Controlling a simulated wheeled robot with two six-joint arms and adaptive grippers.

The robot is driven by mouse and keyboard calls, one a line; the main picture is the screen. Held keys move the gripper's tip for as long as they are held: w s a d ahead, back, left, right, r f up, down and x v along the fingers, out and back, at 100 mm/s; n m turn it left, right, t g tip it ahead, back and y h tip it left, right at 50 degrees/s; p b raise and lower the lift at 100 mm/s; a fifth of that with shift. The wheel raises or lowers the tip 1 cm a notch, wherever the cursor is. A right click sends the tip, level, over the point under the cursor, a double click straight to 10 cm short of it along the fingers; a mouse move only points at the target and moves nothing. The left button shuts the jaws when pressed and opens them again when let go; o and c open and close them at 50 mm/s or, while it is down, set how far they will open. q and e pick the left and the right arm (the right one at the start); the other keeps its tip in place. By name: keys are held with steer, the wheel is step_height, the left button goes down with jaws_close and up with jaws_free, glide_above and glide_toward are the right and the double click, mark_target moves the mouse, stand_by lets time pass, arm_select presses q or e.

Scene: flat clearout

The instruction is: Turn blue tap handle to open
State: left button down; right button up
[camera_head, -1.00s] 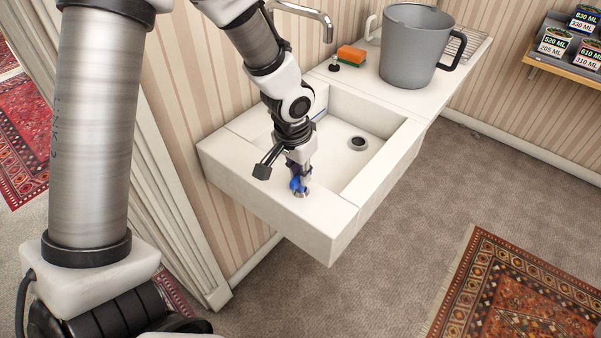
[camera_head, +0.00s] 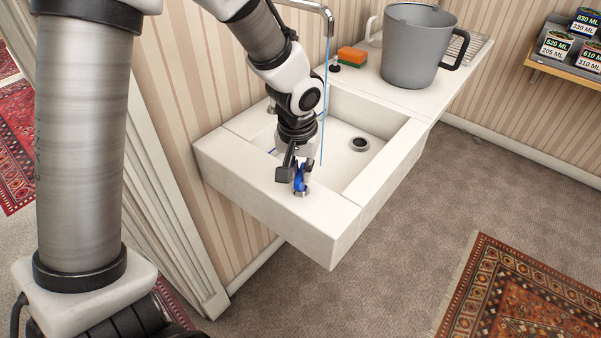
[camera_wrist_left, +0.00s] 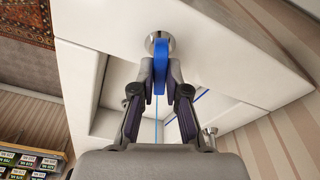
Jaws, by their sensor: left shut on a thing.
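The blue tap handle (camera_head: 300,183) stands on a small metal base on the near rim of the white sink (camera_head: 338,222). My left gripper (camera_head: 299,178) points down and is shut on the handle. In the left wrist view the blue handle (camera_wrist_left: 161,62) sits between my two fingertips (camera_wrist_left: 160,84), in front of its round metal base. The metal spout (camera_head: 328,20) hangs over the basin, and a thin blue stream of water (camera_head: 323,110) falls from it. My right gripper is not in view.
A grey jug (camera_head: 413,46) stands on the counter behind the sink, beside an orange and green sponge (camera_head: 351,56). A dark drain (camera_head: 359,144) is in the basin. A shelf of cans (camera_head: 562,45) is at the far right.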

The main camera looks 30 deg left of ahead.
arm_select(q)
steer(key=shift+f+n+b, duration=0.15)
steer(key=shift+n+b, duration=0.15)
steer(key=shift+b, duration=0.05)
steer(key=shift+n+b, duration=0.55)
steer(key=shift+n, duration=0.25)
steer(key=shift+n+y+b, duration=0.3)
steer(key=shift+n+b, duration=0.1)
steer(key=shift+n, duration=0.8)
steer(key=shift+g, duration=0.3)
